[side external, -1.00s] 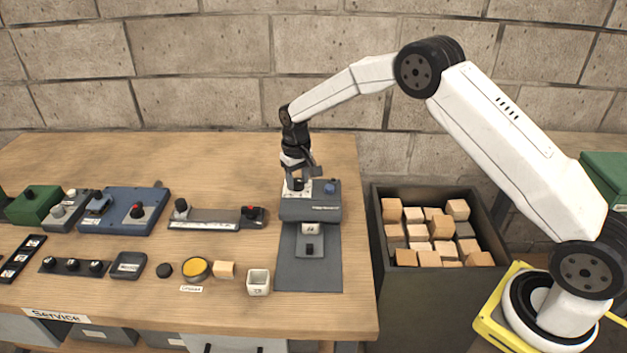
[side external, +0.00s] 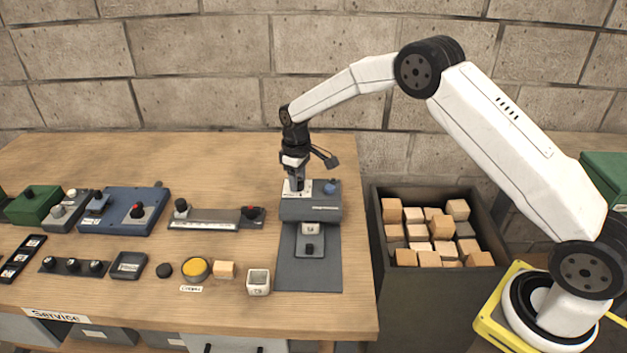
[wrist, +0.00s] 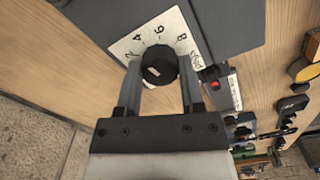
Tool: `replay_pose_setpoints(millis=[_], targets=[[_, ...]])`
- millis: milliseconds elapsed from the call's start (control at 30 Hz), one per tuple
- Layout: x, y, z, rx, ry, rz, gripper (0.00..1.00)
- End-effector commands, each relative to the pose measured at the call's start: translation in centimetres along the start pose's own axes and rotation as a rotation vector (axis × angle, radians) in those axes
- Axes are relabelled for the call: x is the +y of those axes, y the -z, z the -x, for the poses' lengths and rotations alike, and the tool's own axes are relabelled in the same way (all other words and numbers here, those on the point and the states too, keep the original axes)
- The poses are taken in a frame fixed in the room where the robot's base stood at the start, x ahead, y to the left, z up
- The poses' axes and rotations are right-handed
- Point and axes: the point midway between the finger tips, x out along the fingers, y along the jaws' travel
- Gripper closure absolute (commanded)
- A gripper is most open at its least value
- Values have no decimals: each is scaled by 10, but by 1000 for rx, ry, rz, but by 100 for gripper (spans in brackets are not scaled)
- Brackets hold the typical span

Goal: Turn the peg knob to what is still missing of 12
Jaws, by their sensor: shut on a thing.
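The peg knob (wrist: 158,65) is round and black, on a white dial plate (wrist: 124,46) marked 2, 4, 6, 8 and "pegs". A pale mark shows on the knob's top, on the side toward the gripper body; which number it points to I cannot tell. My gripper (wrist: 160,75) is shut on the knob, one finger on each side. In the side external view my gripper (side external: 297,186) points down onto the plate on top of a grey device (side external: 311,213), and the knob is mostly hidden there.
A blue button (side external: 330,187) sits right of the dial plate. A bin (side external: 382,252) of wooden blocks stands to the right.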

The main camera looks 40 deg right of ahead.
Motion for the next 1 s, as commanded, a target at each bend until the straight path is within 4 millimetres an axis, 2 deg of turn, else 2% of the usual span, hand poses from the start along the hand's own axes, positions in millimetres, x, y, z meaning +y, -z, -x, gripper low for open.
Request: replay_pose_setpoints(millis=[200,233,300,333,733,1000], targets=[[0,0,0,-1,0,-1,100],[0,0,0,-1,0,-1,42],[0,0,0,-1,0,-1,19],[0,0,0,-1,0,-1,16],[0,0,3,0,0,-2,16],[0,0,27,2,-1,-2,16]])
